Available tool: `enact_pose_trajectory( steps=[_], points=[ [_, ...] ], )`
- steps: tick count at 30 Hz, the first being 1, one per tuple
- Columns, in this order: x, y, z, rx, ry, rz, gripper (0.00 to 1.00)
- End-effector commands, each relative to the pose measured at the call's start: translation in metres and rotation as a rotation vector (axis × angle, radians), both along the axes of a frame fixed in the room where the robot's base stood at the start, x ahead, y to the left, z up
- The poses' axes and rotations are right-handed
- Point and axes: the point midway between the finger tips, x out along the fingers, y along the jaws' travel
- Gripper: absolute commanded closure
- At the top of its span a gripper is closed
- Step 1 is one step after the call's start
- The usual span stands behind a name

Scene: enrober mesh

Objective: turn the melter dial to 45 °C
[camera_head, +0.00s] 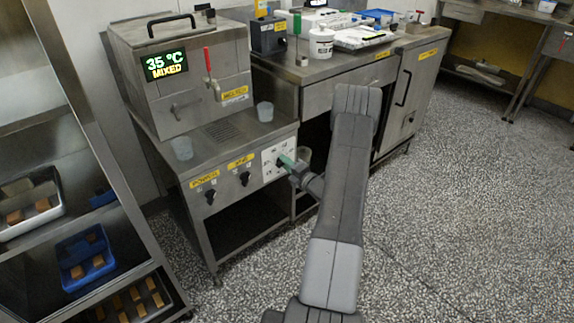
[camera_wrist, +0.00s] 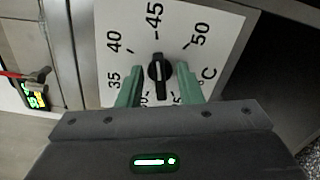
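The melter dial (camera_wrist: 158,68) is a small black knob on a white plate (camera_wrist: 207,22) marked 35, 40, 45, 50 and °C. Its bar lies upright in the wrist view, in line with the 45 mark; I cannot tell for sure which end points. My gripper (camera_wrist: 159,74) has its two green fingers on either side of the knob, with gaps visible between them and it. In the head view my gripper (camera_head: 289,162) is at the plate (camera_head: 268,165) and hides the dial. The melter's display (camera_head: 166,65) reads 35 °C MIXED.
Two other black knobs, POWER (camera_head: 210,197) and one with a yellow label (camera_head: 244,179), sit left of the plate. Cups (camera_head: 182,148) stand on the melter's ledge above. A steel counter (camera_head: 310,72) with bottles and trays stands right. The speckled floor is open.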

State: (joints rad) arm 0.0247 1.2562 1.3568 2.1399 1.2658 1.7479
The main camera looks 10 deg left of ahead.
Motion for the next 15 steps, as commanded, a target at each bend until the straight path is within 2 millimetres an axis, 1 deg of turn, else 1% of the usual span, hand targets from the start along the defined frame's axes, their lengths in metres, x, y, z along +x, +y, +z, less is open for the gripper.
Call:
enact_pose_trajectory(
  steps=[5, 15],
  points=[
    [-0.010, -0.015, 0.000, 0.000, 0.003, -0.004, 0.67],
    [-0.057, -0.076, 0.001, 0.001, 0.003, -0.005, 0.67]
  ],
)
